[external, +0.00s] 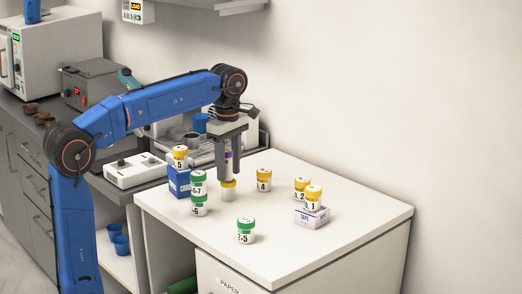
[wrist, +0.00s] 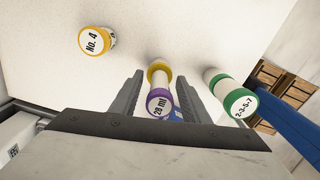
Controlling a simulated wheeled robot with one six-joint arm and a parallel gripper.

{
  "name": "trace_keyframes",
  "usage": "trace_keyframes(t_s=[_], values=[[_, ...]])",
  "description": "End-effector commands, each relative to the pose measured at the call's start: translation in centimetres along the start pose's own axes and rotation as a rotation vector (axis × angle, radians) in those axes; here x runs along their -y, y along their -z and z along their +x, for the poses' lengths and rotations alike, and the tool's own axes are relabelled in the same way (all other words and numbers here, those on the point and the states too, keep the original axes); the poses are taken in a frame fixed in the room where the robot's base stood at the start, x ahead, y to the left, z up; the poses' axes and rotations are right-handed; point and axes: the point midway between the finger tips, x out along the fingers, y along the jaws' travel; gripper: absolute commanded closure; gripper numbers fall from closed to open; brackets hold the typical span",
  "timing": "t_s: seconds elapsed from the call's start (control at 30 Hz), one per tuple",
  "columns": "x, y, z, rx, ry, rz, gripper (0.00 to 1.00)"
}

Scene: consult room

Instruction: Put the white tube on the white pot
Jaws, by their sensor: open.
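A white tube with a purple cap (wrist: 159,103), its top label reading "20 ml", stands between the fingers of my gripper (external: 229,178); in the external view the tube (external: 229,165) is partly hidden by them. Below it is a white pot with a yellow lid (external: 228,190), its lid also visible in the wrist view (wrist: 159,69). The tube appears upright on this lid, though the contact is not clearly visible. My gripper is open, pointing down, with one finger on each side of the tube.
Green-lidded pots (external: 198,188) are stacked to the left; another (external: 246,230) stands in front. Yellow-lidded pots stand on a blue box (external: 179,186), on the table (external: 264,180) and on a tape box (external: 312,216). The right part of the white table (external: 370,215) is clear.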

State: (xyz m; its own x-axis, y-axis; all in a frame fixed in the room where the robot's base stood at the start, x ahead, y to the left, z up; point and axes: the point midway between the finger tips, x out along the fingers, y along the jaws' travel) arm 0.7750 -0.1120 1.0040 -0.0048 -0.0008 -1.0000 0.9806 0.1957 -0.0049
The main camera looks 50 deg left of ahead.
Motion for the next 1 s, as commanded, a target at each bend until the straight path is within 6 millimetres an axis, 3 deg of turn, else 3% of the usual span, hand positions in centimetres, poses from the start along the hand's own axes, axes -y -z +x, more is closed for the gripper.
trace_keyframes(t_s=[0.17, 0.6, 0.8, 1.0], values=[[-0.1, 0.0, -2.1, 0.001, -0.003, 0.0, 0.58], [-0.1, 0.0, -10.1, 0.001, -0.002, 0.0, 0.58], [-0.1, 0.0, -11.7, 0.0, 0.0, 0.0, 0.58], [0.0, 0.0, -12.0, 0.0, 0.0, 0.0, 0.58]])
